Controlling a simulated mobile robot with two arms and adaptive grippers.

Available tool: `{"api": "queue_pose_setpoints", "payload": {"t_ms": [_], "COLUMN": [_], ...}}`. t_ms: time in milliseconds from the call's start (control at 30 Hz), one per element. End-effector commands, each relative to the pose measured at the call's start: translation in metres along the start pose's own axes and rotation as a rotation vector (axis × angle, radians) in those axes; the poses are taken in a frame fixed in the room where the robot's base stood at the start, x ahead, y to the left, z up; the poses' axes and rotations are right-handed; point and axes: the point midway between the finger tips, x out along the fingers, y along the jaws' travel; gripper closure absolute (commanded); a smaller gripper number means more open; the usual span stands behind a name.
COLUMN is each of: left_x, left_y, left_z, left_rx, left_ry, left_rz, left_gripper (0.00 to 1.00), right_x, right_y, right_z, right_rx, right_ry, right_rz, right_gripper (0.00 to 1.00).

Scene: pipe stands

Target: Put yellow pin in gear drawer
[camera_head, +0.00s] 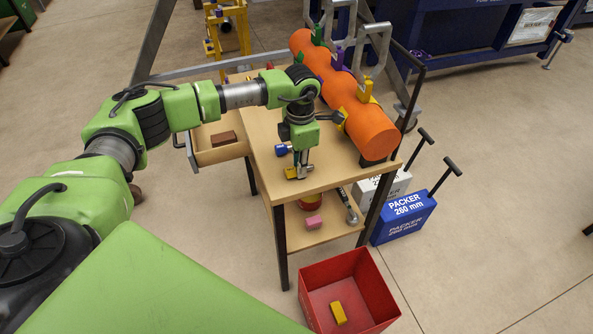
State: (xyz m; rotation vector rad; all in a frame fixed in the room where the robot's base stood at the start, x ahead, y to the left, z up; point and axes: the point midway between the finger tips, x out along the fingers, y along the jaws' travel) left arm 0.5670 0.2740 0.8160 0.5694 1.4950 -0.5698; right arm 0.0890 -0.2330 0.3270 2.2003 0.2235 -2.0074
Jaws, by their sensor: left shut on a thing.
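My left gripper (299,167) points down over the front part of the wooden table top and is shut on a small yellow piece, the yellow pin (291,173). The pin is at or just above the table top; I cannot tell if it touches. The gripper hides part of it. An open drawer (221,154) sticks out from the left side of the table, with a brown block (223,138) inside. It is left of and farther than the gripper. My right gripper is not in view.
A blue piece (283,150) lies beside the gripper. An orange pipe (365,126) with metal hooks lies along the table's right side. A red bin (372,282) holding a yellow block (338,313) stands in front. A blue packer box (405,219) is at right.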

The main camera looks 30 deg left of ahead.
Motion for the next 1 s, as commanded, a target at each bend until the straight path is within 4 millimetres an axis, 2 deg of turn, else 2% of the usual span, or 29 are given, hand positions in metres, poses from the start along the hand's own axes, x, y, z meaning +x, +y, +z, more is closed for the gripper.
{"api": "queue_pose_setpoints", "payload": {"t_ms": [533, 1000], "left_x": [-0.014, -0.018], "left_y": [0.0, 0.0], "left_z": [0.0, 0.0], "left_rx": [0.0, 0.0], "left_ry": [-0.001, -0.001], "left_rz": [0.0, 0.0], "left_gripper": [1.0, 1.0], "right_x": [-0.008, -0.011], "right_y": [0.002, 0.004], "right_z": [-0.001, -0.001], "right_rx": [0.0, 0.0], "right_ry": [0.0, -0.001], "right_rz": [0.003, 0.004], "right_gripper": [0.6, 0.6]}}
